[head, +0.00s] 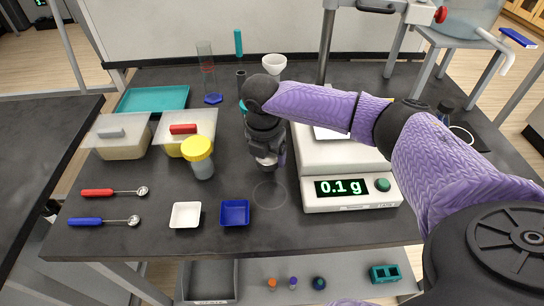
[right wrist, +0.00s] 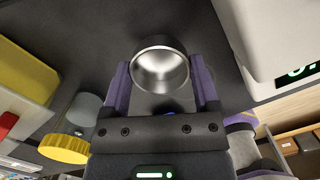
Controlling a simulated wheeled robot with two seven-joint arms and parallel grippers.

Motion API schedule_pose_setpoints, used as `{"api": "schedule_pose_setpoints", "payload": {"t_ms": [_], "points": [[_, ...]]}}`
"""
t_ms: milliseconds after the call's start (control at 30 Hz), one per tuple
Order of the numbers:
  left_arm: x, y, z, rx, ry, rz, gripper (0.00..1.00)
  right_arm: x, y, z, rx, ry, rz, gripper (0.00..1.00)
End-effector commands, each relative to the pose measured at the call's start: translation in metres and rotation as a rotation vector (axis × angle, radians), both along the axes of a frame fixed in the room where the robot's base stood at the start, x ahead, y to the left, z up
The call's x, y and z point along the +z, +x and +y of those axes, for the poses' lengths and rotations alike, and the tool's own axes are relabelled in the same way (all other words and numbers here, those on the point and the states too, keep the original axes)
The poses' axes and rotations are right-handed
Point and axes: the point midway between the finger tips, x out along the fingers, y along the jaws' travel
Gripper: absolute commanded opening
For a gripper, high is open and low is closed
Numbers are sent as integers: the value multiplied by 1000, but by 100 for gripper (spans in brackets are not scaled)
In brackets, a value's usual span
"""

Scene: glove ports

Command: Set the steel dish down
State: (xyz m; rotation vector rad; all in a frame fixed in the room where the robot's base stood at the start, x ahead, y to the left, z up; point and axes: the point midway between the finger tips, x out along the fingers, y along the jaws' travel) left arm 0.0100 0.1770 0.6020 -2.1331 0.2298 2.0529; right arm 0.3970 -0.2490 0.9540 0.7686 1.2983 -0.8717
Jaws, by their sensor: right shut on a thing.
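My right gripper (head: 268,158) points down over the dark bench, between the jar with the yellow lid and the scale. It is shut on the small steel dish (head: 266,162), which is mostly hidden by the gripper in the head view. In the right wrist view, the round shiny dish (right wrist: 160,72) sits between the two purple fingers (right wrist: 160,88). I cannot tell whether its base touches the bench. A faint ring (head: 269,195) is marked on the bench just in front of the gripper. My left gripper is not in view.
The scale (head: 345,170) reads 0.1 g, close right of the gripper. The yellow-lidded jar (head: 200,160) stands left. A white tray (head: 186,215) and a blue tray (head: 235,213) lie near the front edge, with two spoons (head: 115,192) further left. The ring area is clear.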

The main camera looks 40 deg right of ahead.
Motion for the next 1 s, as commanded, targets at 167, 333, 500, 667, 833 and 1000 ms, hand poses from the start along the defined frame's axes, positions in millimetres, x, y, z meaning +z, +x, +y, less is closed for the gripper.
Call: {"api": "schedule_pose_setpoints", "payload": {"t_ms": [167,333,500,667,833,1000], "points": [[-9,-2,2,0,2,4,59,-24,0,0,0,1,0,20],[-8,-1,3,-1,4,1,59,-23,0,0,0,1,0,20],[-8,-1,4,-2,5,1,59,-25,0,1,1,1,0,84],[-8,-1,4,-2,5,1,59,-25,0,0,0,1,0,100],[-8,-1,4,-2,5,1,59,-22,0,0,0,1,-2,100],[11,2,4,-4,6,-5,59,20,-1,4,1,1,-6,100]]}}
